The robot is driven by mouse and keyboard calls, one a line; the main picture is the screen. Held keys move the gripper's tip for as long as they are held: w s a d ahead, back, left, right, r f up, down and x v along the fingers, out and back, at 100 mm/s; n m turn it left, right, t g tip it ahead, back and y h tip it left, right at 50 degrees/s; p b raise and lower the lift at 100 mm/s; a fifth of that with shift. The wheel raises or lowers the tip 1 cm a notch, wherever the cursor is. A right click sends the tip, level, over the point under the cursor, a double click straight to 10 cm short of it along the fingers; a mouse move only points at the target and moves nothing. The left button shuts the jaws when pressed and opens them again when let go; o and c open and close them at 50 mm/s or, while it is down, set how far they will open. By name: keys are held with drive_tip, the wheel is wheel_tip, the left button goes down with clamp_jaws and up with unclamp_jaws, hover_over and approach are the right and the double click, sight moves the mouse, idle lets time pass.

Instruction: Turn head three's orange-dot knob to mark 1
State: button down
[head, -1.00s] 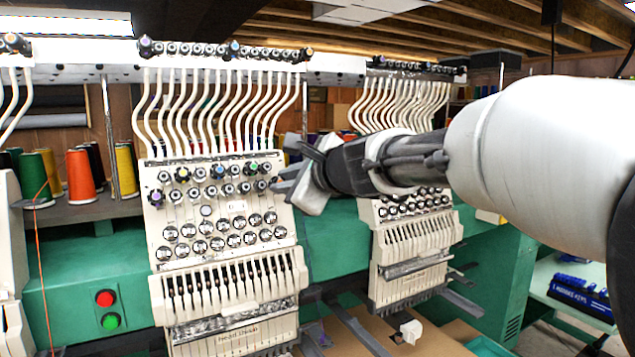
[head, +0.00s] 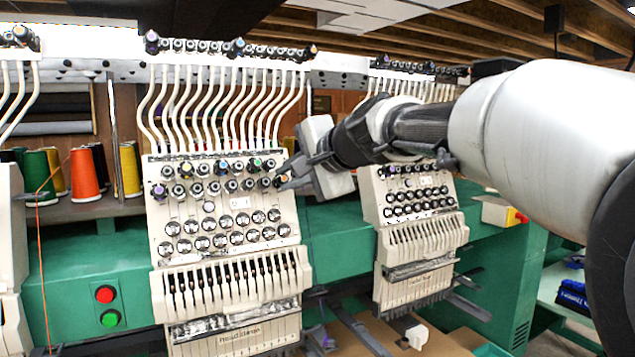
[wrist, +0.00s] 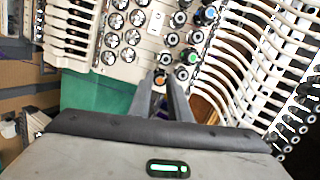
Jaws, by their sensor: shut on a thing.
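The embroidery head (head: 228,290) with a panel of small knobs and round dials stands left of centre in the head view.
Other knobs, with blue (wrist: 209,12) and green (wrist: 181,73) dots, sit close to the fingers. White thread tubes (head: 225,105) rise above the panel. A second head (head: 415,235) stands at right, behind my arm. Thread cones (head: 85,175) stand at left.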

drive_tip(key=n+h+b, duration=0.1)
drive_tip(key=n+b, duration=0.1)
drive_tip(key=n, duration=0.5)
drive_tip(key=shift+a, duration=0.1)
drive_tip(key=n+h+b, duration=0.1)
drive_tip(key=n, duration=0.4)
drive_tip(key=shift+r+n, duration=0.1)
drive_tip(key=shift+n, duration=0.3)
idle(0.3)
drive_tip(key=c, duration=1.6)
unclamp_jaws()
drive_tip(key=shift+c, duration=0.2)
drive_tip(key=shift+s+r, duration=0.1)
drive_tip(key=v, duration=1.7)
drive_tip(key=shift+b, duration=0.35)
drive_tip(key=shift+r, duration=0.1)
